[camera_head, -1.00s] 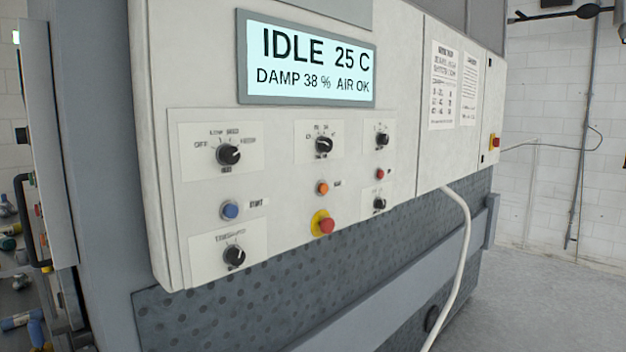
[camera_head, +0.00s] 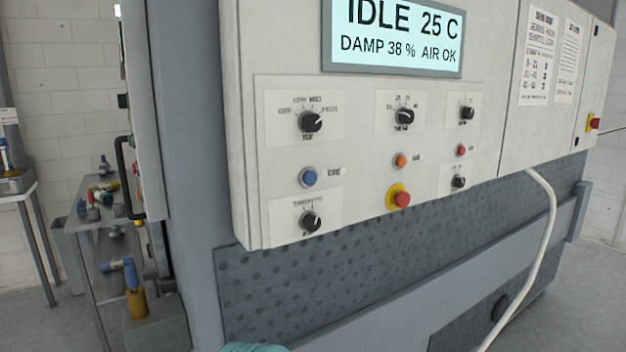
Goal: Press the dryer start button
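The dryer's control panel (camera_head: 380,225) fills the middle of the head view. Its display (camera_head: 392,45) reads IDLE, 25 C, DAMP 38 %, AIR OK. A blue button (camera_head: 308,177) sits at the panel's left, between an upper dial (camera_head: 311,121) and a lower dial (camera_head: 311,221); the label beside it is too blurred to read surely. An orange button (camera_head: 400,160), a small red button (camera_head: 461,150) and a red mushroom button on a yellow ring (camera_head: 401,198) are to its right. Neither of my grippers can be made out; nothing touches the buttons.
A teal rounded shape (camera_head: 254,348) shows at the bottom edge, possibly part of me. A white hose (camera_head: 548,225) hangs from the panel's underside at right. A metal cart (camera_head: 95,245) with coloured bottles or tools stands at left. Bare floor (camera_head: 575,285) shows at right.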

